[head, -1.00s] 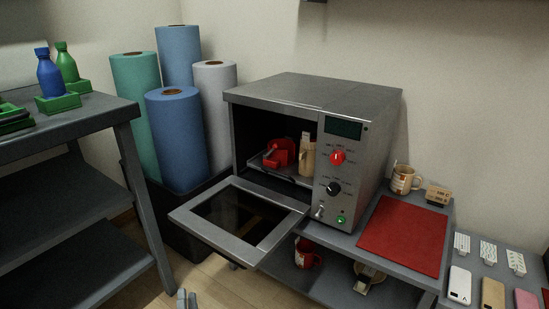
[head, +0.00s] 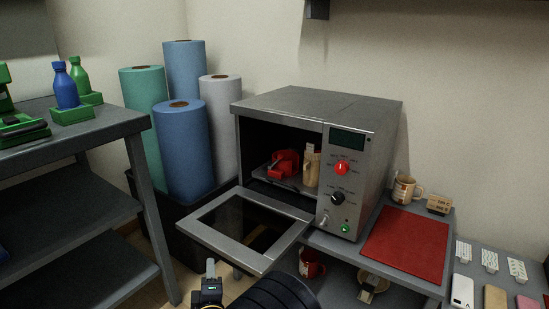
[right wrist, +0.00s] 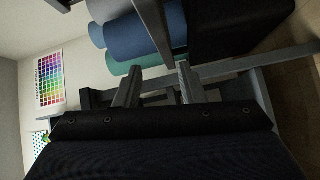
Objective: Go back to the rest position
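My right gripper (head: 210,272) shows at the bottom of the head view, in front of and below the open oven door (head: 245,228). In the right wrist view its two fingers (right wrist: 158,86) stand apart with nothing between them. My left gripper is not in view. The grey oven (head: 320,150) stands open; inside are a red object (head: 284,163) and a tan upright object (head: 312,168), partly hidden by the oven front. A patterned mug (head: 404,190) stands right of the oven. A red mug (head: 312,264) is on the lower shelf.
A red mat (head: 407,243) lies right of the oven, near a small cardboard block (head: 439,204). Phone cases (head: 462,290) lie at far right. Paper rolls (head: 183,150) stand in a black bin behind the door. A grey shelf rack (head: 90,200) with bottles (head: 66,86) stands left.

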